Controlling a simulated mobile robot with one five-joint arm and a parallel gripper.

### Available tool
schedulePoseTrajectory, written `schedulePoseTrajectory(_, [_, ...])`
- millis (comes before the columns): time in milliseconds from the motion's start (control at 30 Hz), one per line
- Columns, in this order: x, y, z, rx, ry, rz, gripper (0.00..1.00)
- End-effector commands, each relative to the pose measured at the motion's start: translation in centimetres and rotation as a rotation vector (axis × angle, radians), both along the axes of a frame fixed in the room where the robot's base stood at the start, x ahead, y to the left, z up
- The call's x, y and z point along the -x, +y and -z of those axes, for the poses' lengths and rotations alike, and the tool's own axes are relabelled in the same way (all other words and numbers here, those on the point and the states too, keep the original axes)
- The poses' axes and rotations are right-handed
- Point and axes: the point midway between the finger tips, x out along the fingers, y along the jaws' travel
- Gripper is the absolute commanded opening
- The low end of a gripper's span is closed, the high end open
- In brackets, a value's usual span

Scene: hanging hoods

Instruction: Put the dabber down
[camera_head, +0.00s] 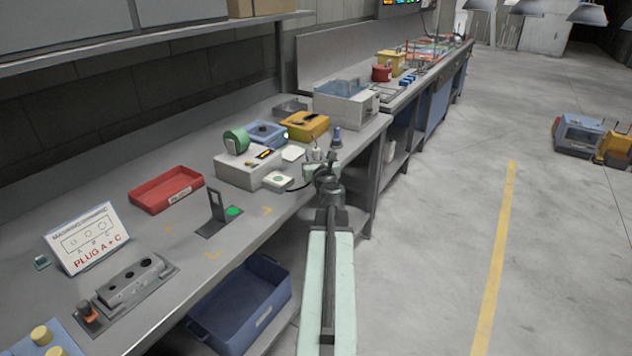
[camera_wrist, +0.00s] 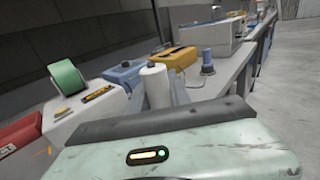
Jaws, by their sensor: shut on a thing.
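My gripper (camera_head: 318,166) is over the right front edge of the bench. It is shut on a white, rounded cylinder, which I take to be the dabber (camera_wrist: 157,86). In the wrist view the dabber stands upright between the two grey fingers of my gripper (camera_wrist: 160,94). Its lower part is hidden by the gripper body. In the head view only its small pale top (camera_head: 317,151) shows. A blue cone-shaped piece (camera_head: 336,138) stands on the bench just beyond; it also shows in the wrist view (camera_wrist: 207,62).
A white box (camera_head: 245,169) with a green roll (camera_head: 236,141) stands left of my gripper, with a white pad (camera_head: 278,180) beside it. A yellow box (camera_head: 305,125) stands behind. A red tray (camera_head: 166,189) and a bracket plate (camera_head: 216,222) are further left. Bare bench lies between them.

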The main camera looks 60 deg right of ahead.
Motion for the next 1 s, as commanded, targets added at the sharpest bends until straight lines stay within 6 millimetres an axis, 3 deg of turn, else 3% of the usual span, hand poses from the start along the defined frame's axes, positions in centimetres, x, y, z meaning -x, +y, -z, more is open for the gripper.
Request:
schedulePoseTrajectory(33, [-0.8,0.0,1.4,0.0,0.0,-0.007,0.0])
schedulePoseTrajectory(267, [-1.7,-0.4,1.2,0.0,0.0,-0.013,0.0])
schedulePoseTrajectory(700, [-7.7,-11.8,2.5,0.0,0.0,-0.013,0.0])
schedulePoseTrajectory(833, [-8.7,-13.6,2.7,0.0,0.0,-0.013,0.0])
schedulePoseTrajectory(1000, [-8.9,-14.1,2.7,0.0,0.0,-0.014,0.0])
